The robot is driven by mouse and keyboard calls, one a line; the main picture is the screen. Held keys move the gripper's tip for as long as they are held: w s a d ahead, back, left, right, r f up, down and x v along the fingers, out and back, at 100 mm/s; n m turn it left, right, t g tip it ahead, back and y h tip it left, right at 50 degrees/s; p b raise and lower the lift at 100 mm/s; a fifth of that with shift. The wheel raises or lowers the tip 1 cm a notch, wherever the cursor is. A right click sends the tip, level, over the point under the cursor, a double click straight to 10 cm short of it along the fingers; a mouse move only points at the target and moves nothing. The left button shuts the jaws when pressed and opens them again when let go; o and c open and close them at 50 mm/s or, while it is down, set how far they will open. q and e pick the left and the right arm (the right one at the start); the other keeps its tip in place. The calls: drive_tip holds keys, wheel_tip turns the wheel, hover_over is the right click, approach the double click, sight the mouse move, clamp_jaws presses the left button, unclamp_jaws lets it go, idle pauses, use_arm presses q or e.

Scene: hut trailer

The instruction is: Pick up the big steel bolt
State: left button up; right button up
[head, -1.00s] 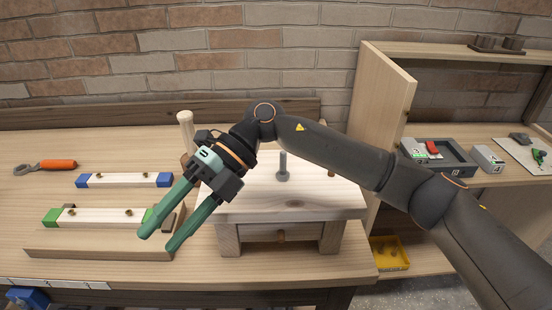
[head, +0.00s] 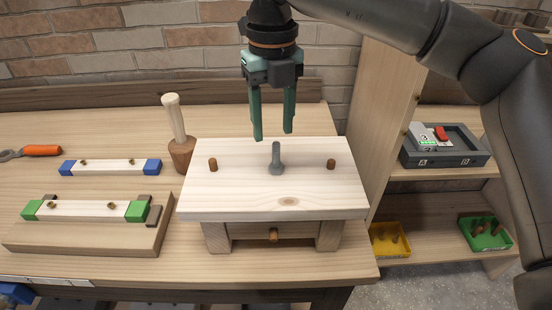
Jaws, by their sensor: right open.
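The big steel bolt (head: 276,160) stands upright, head down, on the top of a small wooden stand (head: 230,195), between two brown pegs. My right gripper (head: 273,136) points down with its two green fingers apart and empty. In the picture its fingertips are just above the bolt's upper end; I cannot tell the exact gap in depth. My left gripper is not in view.
A wooden mallet (head: 178,130) stands left of the stand. Blue-ended (head: 110,167) and green-ended (head: 85,209) bars lie further left, beside an orange-handled tool (head: 40,151). Shelves at right hold a grey tray (head: 440,155), a yellow bin (head: 388,240) and a green bin (head: 486,233).

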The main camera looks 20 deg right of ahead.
sight(276, 143)
drive_tip(key=shift+d+f+p, duration=0.15)
drive_tip(key=shift+f+p, duration=0.1)
drive_tip(key=shift+f, duration=1.55)
drive_tip(key=shift+d+f+p, duration=0.15)
drive_tip(key=shift+f+p, duration=0.1)
drive_tip(key=shift+f, duration=1.5)
clamp_jaws()
drive_tip(key=shift+r, duration=0.1)
